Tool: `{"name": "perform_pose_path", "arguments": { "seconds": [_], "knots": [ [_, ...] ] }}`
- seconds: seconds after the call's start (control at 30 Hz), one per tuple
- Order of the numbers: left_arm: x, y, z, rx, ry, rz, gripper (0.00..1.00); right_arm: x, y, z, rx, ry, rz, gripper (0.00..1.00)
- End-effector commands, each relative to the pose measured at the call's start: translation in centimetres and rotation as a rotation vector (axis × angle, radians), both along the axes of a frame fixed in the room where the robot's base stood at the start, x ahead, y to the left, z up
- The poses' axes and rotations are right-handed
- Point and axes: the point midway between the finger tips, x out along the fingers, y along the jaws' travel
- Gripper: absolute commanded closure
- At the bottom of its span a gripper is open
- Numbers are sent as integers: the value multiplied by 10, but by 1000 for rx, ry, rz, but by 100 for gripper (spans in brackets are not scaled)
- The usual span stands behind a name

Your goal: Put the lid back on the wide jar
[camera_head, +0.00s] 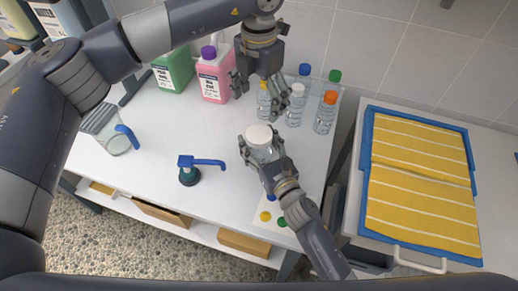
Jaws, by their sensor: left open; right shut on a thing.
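The wide jar (262,150) is clear and stands at the middle right of the white table. A white round lid (259,133) shows at its top, roughly level; I cannot tell whether it is fully seated. My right gripper (262,146) is shut on the jar, with a finger on each side, and hides part of its body.
Several small clear bottles (325,115) with coloured caps stand behind and right of the jar. Pink (214,82) and green (174,72) jugs stand at the back. Loose caps (265,216) lie in front. Yellow towels (420,185) lie right.

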Motion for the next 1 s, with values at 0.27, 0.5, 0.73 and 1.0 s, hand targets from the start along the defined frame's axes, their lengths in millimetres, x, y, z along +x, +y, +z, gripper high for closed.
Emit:
{"name": "perform_pose_path", "arguments": {
  "seconds": [0.27,0.5,0.73,1.0],
  "knots": [
    [-1,0,12,0,1,0,19,0,0,0,0,0,0,100],
    [0,0,11,0,1,-1,19,0,0,0,0,0,0,20],
    [0,0,11,0,1,-1,19,0,0,0,0,0,0,15],
    [0,0,11,0,1,-1,19,-4,-2,0,0,0,0,15]
  ]
}}
